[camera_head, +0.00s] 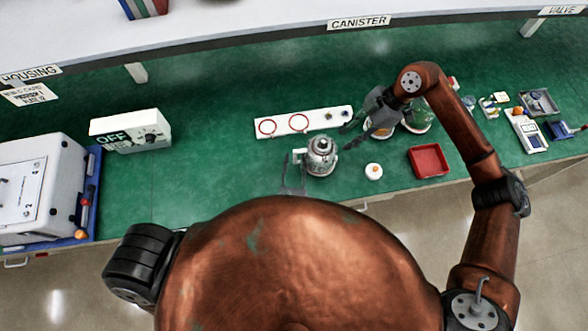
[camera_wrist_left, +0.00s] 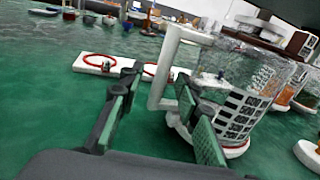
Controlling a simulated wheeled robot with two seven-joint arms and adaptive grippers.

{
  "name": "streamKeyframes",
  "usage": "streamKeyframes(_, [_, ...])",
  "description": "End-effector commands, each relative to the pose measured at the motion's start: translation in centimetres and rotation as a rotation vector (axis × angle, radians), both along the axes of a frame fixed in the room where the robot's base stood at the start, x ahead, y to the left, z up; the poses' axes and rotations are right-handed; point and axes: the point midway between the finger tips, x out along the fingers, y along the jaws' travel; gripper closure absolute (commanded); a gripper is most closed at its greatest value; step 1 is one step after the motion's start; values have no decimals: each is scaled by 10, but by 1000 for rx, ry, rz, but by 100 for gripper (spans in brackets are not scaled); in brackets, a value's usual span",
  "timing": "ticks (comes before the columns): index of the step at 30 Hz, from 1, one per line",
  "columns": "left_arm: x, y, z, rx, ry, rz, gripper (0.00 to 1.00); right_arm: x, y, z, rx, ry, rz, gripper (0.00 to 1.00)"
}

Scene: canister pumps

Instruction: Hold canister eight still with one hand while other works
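A clear and silver canister (camera_head: 321,157) with a pale handle on its left side stands upright near the middle of the green bench. In the left wrist view the canister (camera_wrist_left: 240,95) shows a black-and-white label; I cannot read a number eight on it. My left gripper (camera_head: 292,180) is at its handle side, and my body hides most of that arm. In the wrist view my left fingers (camera_wrist_left: 155,120) are apart, with the handle between or just beyond them; contact is unclear. My right gripper (camera_head: 345,134) has its fingers spread, empty, behind and right of the canister.
A white strip (camera_head: 284,125) with red rings lies behind the canister. A small white round part (camera_head: 373,171) and a red tray (camera_head: 428,160) are to the right. More canisters (camera_head: 416,118) stand near my right arm. A white OFF box (camera_head: 131,133) stands left; green bench between is clear.

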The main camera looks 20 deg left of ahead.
Motion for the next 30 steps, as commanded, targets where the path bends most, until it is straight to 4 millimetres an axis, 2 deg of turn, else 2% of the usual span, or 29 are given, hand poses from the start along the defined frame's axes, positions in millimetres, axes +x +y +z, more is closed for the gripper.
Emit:
streamKeyframes(4, [9, 2, 0, 1, -1, 1, 69, 0, 0, 0, 0, 0, 0, 71])
streamKeyframes(12, [10, 2, 0, 0, 0, 1, 69, 0, 0, 0, 0, 0, 0, 71])
streamKeyframes(26, [10, 2, 0, 1, 0, 1, 100, 0, 0, 0, 0, 0, 0, 71])
streamKeyframes(30, [10, 2, 0, 1, 0, 1, 100, 0, 0, 0, 0, 0, 0, 71])
